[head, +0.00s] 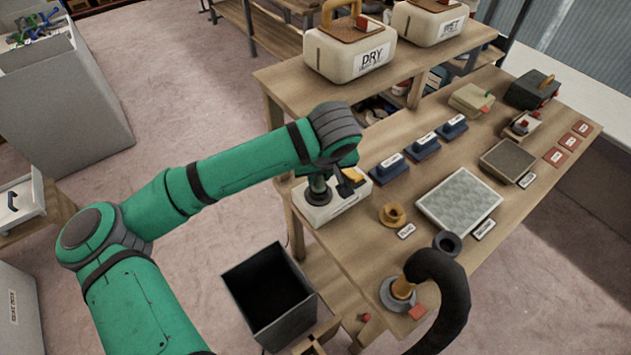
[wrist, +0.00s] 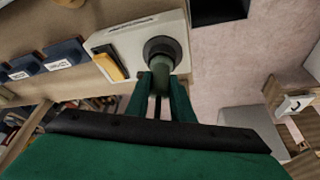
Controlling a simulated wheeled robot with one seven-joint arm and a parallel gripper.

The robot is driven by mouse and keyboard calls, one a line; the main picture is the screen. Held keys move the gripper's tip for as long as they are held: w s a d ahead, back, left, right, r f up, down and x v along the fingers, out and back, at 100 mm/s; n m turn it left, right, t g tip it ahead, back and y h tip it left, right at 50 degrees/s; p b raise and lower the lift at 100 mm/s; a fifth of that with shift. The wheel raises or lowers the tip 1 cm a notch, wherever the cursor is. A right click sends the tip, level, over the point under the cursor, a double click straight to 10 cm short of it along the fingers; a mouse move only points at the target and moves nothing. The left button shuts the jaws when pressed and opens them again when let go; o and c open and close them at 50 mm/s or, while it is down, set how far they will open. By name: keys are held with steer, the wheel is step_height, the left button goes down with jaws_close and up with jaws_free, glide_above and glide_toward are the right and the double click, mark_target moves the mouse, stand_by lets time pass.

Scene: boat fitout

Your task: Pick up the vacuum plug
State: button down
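A grey-green plug-like cylinder (wrist: 160,78), which I take as the vacuum plug, stands in the round black socket ring of a white box (wrist: 125,41). It also shows in the head view (head: 318,184), with the box (head: 325,213) at the near left end of the bench. My gripper (wrist: 160,86) is right at it, one green finger on each side. The fingertips lie close to its sides, and I cannot tell whether they touch. A yellow rocker switch (wrist: 108,64) is beside the socket.
A dark open bin (head: 270,290) stands below the bench's near end. Blue blocks (head: 422,147) with labels, a tan fitting (head: 392,213) and a pale square pad (head: 459,200) lie on the bench. A black hose (head: 448,290) curves at its front edge. Labelled DRY (head: 350,50) stands on the raised shelf.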

steer(key=shift+r, duration=0.15)
steer(key=shift+r, duration=0.25)
step_height(320, 180, up, 3)
steer(key=s+a+r, duration=0.3)
steer(key=s+a, duration=0.7)
steer(key=a, duration=0.4)
steer(key=shift+s+a+r, duration=0.15)
steer(key=shift+s+a, duration=0.15)
stand_by(0.4)
stand_by(1.2)
steer(key=shift+w, duration=0.1)
